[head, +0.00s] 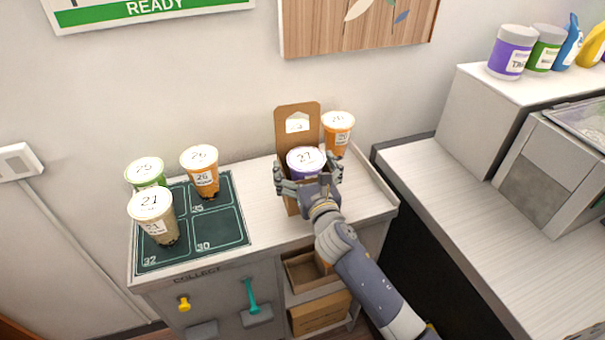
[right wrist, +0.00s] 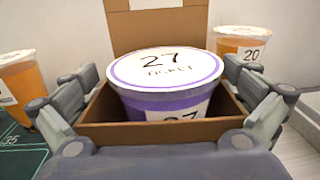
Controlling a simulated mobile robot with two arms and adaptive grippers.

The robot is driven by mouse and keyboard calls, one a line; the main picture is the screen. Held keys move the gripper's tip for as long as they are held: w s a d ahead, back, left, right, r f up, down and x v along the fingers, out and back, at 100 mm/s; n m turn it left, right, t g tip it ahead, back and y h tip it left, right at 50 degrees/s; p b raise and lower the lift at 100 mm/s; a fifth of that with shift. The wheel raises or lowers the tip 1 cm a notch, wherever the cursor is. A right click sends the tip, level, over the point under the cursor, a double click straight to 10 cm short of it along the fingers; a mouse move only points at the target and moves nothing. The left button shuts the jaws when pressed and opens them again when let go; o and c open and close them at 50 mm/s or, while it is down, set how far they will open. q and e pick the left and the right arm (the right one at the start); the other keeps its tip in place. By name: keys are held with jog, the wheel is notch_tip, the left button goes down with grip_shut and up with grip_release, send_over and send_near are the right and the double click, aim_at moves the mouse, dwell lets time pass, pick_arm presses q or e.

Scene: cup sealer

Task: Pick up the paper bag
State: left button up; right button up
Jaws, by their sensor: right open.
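In the right wrist view the bag (right wrist: 190,25) and the purple cup (right wrist: 165,80) lie between the spread fingers (right wrist: 160,110). Whether the fingers touch the bag walls I cannot tell. My left gripper is not in view.
An orange cup marked 20 (head: 338,132) stands close behind the bag on the right. Several cups, one marked 21 (head: 155,215) and one marked 26 (head: 203,170), stand on the dark green collect mat (head: 220,230). A grey box (head: 555,170) sits on the right counter.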

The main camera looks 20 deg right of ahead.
aim_at(298, 140)
jog(key=shift+s, duration=0.1)
jog(key=c, duration=0.7)
jog(key=shift+r, duration=0.15)
jog(key=shift+c, duration=0.2)
jog(key=shift+r, duration=1.7)
jog(key=s+r+b, duration=0.1)
jog(key=s+b, duration=0.1)
jog(key=s, duration=1.4)
jog(key=shift+d+r+b, duration=0.25)
jog(key=shift+r+b, duration=0.05)
jog(key=shift+b, duration=0.1)
